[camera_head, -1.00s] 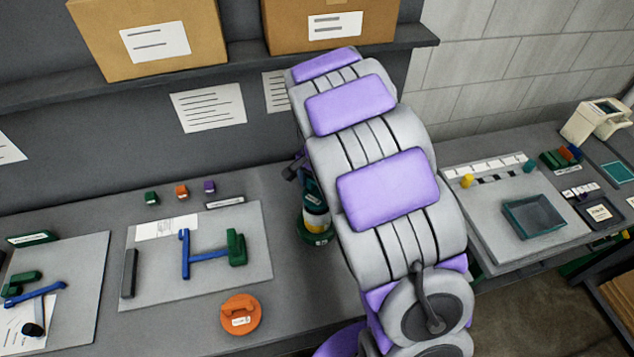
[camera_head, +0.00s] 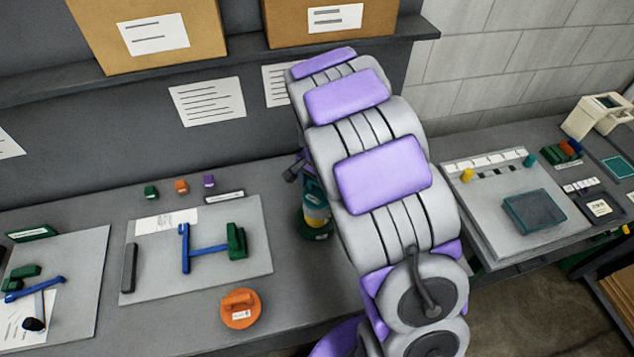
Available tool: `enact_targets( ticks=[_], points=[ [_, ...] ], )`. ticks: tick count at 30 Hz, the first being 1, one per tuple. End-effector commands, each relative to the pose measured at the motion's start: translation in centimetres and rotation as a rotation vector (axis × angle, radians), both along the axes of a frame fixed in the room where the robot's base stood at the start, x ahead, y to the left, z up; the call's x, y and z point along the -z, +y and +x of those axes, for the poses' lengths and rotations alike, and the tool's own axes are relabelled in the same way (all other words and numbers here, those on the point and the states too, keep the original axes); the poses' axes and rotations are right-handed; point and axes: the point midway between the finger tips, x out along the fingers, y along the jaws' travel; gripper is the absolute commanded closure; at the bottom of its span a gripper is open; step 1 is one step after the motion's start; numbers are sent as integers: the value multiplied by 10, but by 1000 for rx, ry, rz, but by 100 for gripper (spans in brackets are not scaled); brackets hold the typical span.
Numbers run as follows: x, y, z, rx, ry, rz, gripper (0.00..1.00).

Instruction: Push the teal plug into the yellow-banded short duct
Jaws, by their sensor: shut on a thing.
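The yellow-banded short duct (camera_head: 317,214) stands upright on the bench, just left of my arm, with a dark green round base (camera_head: 317,234) under it. The teal plug (camera_head: 311,188) shows as a teal piece at the top of the duct. My gripper (camera_head: 305,175) is above it, shut on the plug, with its fingers mostly hidden behind my arm. The right side of the duct is also covered by my arm. How deep the plug sits in the duct cannot be told.
A grey board (camera_head: 150,275) with blue and green parts lies left. Small coloured blocks (camera_head: 181,187) stand behind it. A shelf with cardboard boxes (camera_head: 150,35) overhangs the back. A teal tray (camera_head: 535,212) is right.

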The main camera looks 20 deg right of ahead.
Motion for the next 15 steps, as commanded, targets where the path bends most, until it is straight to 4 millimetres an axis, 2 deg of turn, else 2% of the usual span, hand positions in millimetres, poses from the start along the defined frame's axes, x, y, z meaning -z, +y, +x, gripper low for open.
enact_targets(
  ticks=[12, 13, 15],
  points=[
    [4, 0, 0, 0, 0, 0, 77],
    [4, 0, 0, 0, 0, 0, 18],
    [4, 0, 0, 0, 0, 0, 11]
  ],
)
